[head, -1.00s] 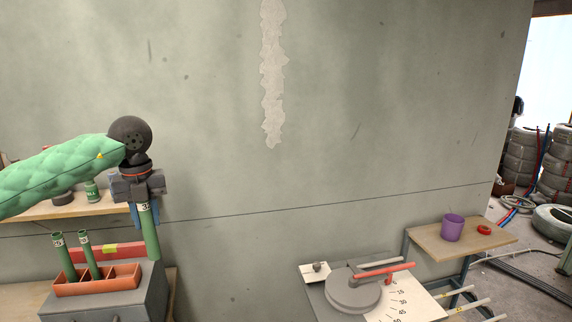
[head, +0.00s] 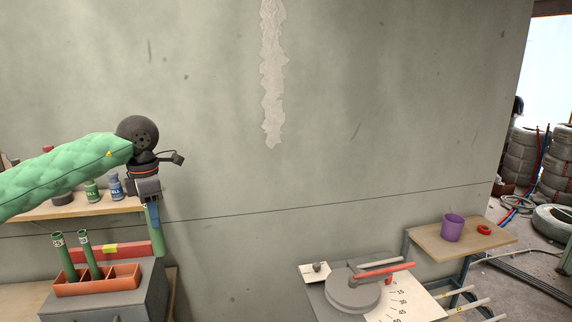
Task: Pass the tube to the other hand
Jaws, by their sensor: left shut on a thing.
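My left gripper (head: 153,208) points down at the left of the head view, above the right end of a grey box. It is shut on a green tube (head: 157,238), which hangs upright below the fingers. The fingers and wrist hide the tube's upper part. Two more green tubes, one at the left (head: 63,255) and one beside it (head: 89,254), stand in an orange compartment tray (head: 113,283) on the grey box (head: 130,305). My right gripper is not in view.
A shelf (head: 75,209) behind my arm holds small cans, one green (head: 92,191) and one blue (head: 115,186). A bending tool with a red handle (head: 384,271) is at lower centre-right. A side table (head: 455,238) holds a purple cup (head: 452,228) and a red ring.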

